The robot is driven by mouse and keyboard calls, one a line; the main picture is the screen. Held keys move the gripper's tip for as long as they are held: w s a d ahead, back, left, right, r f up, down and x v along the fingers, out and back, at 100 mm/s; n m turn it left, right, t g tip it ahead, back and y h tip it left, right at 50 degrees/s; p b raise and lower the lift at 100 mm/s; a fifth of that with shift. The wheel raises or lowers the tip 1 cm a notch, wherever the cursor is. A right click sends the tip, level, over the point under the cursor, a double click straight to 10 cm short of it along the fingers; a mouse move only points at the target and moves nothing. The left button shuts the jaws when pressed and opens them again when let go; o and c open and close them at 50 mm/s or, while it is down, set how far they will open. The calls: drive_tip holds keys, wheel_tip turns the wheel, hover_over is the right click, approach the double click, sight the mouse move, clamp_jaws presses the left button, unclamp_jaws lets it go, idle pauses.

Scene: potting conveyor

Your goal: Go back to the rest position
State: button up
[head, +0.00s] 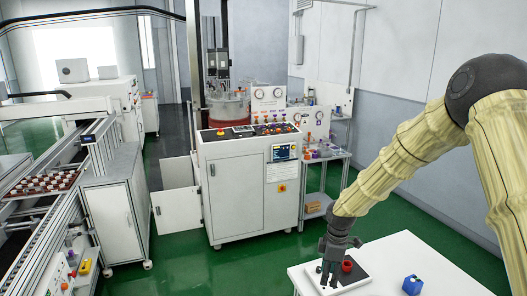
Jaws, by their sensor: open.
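My gripper (329,272) is at the end of my arm, which reaches in from the right in a yellowish sleeve. It points down at a white board with a dark part (350,279) on the white table (415,254). A small red cup-like thing (347,265) stands on the board just right of the gripper, apart from the fingers as far as I can see. The fingers are small and dark here; I see nothing held between them.
A blue container (412,285) stands on the table to the right. A white control cabinet (250,188) stands behind, with a shelf cart (325,165) beside it. A conveyor with a tray of parts (42,184) runs at left. Green floor (190,250) lies open between.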

drive_tip(key=s+a+f+m+y, duration=0.1)
drive_tip(key=s+a+f+m, duration=0.25)
drive_tip(key=s+f, duration=0.9)
drive_tip(key=s+d+f+m, duration=0.1)
drive_tip(key=s+f+m, duration=0.4)
drive_tip(key=s, duration=0.5)
drive_tip(key=s+f+m, duration=0.3)
drive_tip(key=s+f, duration=0.4)
drive_tip(key=s, duration=0.3)
drive_tip(key=s+d+m+h, duration=0.1)
drive_tip(key=s+d+m, duration=0.3)
drive_tip(key=s, duration=0.9)
wheel_tip(320, 180, down, 13)
drive_tip(key=b, duration=1.2)
drive_tip(key=shift+r+h, duration=0.15)
drive_tip(key=shift+h, duration=0.15)
